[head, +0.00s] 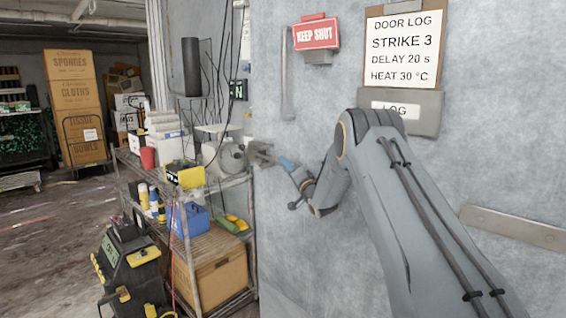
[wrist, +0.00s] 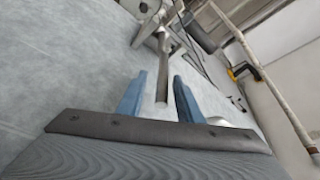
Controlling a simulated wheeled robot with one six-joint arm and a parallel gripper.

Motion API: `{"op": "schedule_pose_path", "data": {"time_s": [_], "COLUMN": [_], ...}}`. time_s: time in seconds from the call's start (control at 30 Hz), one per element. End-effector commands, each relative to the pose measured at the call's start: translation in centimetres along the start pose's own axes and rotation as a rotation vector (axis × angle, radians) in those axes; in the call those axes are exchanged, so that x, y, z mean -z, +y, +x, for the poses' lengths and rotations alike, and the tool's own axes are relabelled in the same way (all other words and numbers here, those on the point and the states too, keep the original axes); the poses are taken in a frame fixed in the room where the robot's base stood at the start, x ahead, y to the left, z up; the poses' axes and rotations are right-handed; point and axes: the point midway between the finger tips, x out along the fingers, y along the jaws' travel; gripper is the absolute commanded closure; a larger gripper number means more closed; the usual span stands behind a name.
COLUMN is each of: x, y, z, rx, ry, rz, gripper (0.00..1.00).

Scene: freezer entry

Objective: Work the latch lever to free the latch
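The latch lever (wrist: 163,80) is a slim grey metal bar that runs down from the latch hardware (wrist: 160,28) in the wrist view. Its near end lies between the two blue fingers of my gripper (wrist: 160,100). The fingers stand apart, with a gap visible beside the bar, so my gripper is open around the lever. In the head view my gripper (head: 284,161) is at the door's left edge, just right of the grey latch hardware (head: 260,152). The fine contact there is too small to tell.
The freezer door (head: 400,230) fills the right side, with a vertical pull handle (head: 287,75) and a red KEEP SHUT sign (head: 316,34). A loaded wire shelf (head: 215,240) stands close left of the latch. A black-and-yellow machine (head: 130,270) is at lower left, with open floor (head: 40,225) beyond.

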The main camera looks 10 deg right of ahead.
Motion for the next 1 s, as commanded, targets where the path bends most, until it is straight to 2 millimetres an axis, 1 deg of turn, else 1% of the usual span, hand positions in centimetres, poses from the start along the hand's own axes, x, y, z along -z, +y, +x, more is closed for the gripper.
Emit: {"op": "schedule_pose_path", "data": {"time_s": [0.1,0.23,0.4,0.6,0.63,0.67,0.8,0.83,1.0], "x": [0.0,0.0,0.0,0.0,0.0,0.0,0.0,0.0,0.0], "y": [-0.1,0.0,0.0,0.0,0.0,0.0,0.1,0.1,0.2], "z": [1.4,2.5,3.0,3.0,3.0,3.0,3.0,2.9,2.9], "rx": [0.001,0.0,-0.001,-0.002,-0.002,-0.002,-0.002,-0.002,-0.005], "ry": [-0.001,0.0,0.0,0.0,0.0,0.0,0.0,0.0,0.0], "rz": [-0.001,-0.001,0.0,-0.001,-0.001,-0.001,-0.001,-0.001,0.0], "gripper": [0.67,0.67,0.67,0.67,0.69,0.74,0.98,1.0,1.0]}}
